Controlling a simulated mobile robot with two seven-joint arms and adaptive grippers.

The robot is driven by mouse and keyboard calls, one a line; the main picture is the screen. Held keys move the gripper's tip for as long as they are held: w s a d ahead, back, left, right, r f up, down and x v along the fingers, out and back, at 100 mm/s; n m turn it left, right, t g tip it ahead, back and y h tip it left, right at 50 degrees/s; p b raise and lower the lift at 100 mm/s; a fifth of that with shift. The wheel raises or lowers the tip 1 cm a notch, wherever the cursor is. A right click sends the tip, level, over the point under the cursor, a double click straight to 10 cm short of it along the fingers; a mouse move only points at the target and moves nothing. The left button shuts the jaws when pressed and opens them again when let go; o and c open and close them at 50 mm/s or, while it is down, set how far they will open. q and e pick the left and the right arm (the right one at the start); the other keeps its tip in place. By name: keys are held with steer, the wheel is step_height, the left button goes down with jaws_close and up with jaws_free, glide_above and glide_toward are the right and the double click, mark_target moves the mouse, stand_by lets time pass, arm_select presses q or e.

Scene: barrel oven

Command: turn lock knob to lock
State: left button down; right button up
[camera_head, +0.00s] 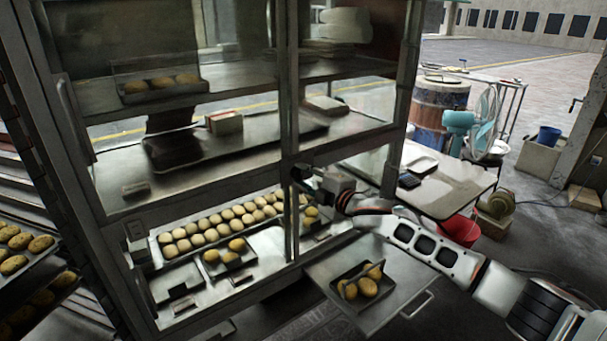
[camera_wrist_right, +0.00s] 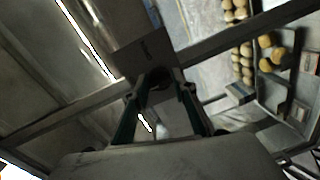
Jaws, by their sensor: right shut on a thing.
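My right gripper (camera_head: 303,176) reaches from the right to the middle post of the metal and glass cabinet (camera_head: 291,110). In the right wrist view my right gripper (camera_wrist_right: 158,92) has its two fingers around a small dark knob (camera_wrist_right: 158,78), which I take for the lock knob. A dark square plate (camera_wrist_right: 138,55) with a small unreadable mark sits beside the knob. The gripper is shut on the knob. In the head view the knob is hidden behind the gripper, and its turn angle cannot be told. My left gripper is not in view.
The cabinet's lower shelf holds rows of buns and small trays. A flap with a handle (camera_head: 417,305) sticks out low in front, carrying a dark tray (camera_head: 345,297) of bread. A table (camera_head: 449,185) stands behind my right arm, with a red bucket (camera_head: 461,230) beneath.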

steer(key=shift+r, duration=0.1)
stand_by(0.3)
steer(key=o, duration=1.1)
steer(key=shift+c, duration=0.2)
steer(key=f+v, duration=0.1)
steer(key=v, duration=1.1)
steer(key=shift+r, duration=0.45)
